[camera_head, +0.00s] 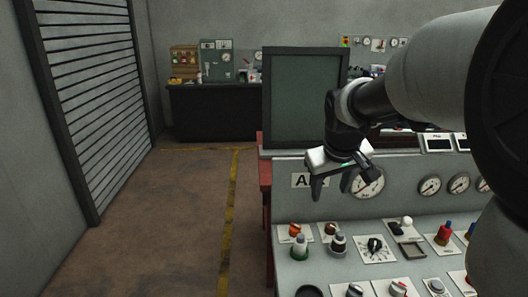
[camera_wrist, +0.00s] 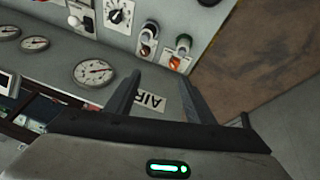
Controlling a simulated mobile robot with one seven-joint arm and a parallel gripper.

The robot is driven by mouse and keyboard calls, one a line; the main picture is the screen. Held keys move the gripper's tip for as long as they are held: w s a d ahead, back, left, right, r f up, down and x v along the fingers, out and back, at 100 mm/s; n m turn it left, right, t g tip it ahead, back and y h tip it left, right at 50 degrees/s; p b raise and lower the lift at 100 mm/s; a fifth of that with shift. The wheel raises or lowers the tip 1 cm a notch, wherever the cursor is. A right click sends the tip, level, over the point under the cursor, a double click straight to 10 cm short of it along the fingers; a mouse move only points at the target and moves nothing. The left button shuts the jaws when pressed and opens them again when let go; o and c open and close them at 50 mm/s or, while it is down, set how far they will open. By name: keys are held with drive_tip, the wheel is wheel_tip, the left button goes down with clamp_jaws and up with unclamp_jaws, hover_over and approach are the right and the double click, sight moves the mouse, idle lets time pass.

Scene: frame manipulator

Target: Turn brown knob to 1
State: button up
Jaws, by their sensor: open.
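A small brown knob (camera_head: 331,228) sits on a white plate near the upper left of the sloped control panel (camera_head: 318,265). It also shows in the wrist view (camera_wrist: 145,50), beyond my fingertips. Its number marks are too small to read. My gripper (camera_head: 331,192) is open and empty. It hangs above and behind the knob, in front of the upright panel face, and touches nothing that I can see. It also shows in the wrist view (camera_wrist: 151,76), with its fingers spread towards the knobs.
An orange knob (camera_head: 295,230) is left of the brown one. A green-based knob (camera_head: 299,247) and a dark-based knob (camera_head: 338,243) stand in front. A black dial (camera_head: 375,245) is to the right. Gauges (camera_head: 367,183) line the upright face. Floor at left is free.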

drive_tip(key=y+b, duration=0.1)
drive_tip(key=y, duration=0.1)
approach(331, 226)
drive_tip(key=x, duration=0.8)
drive_tip(key=shift+w+a+f, duration=0.1)
drive_tip(key=shift+w+f, duration=0.05)
drive_tip(key=shift+w, duration=0.05)
drive_tip(key=shift+b, duration=0.35)
drive_tip(key=c, duration=1.1)
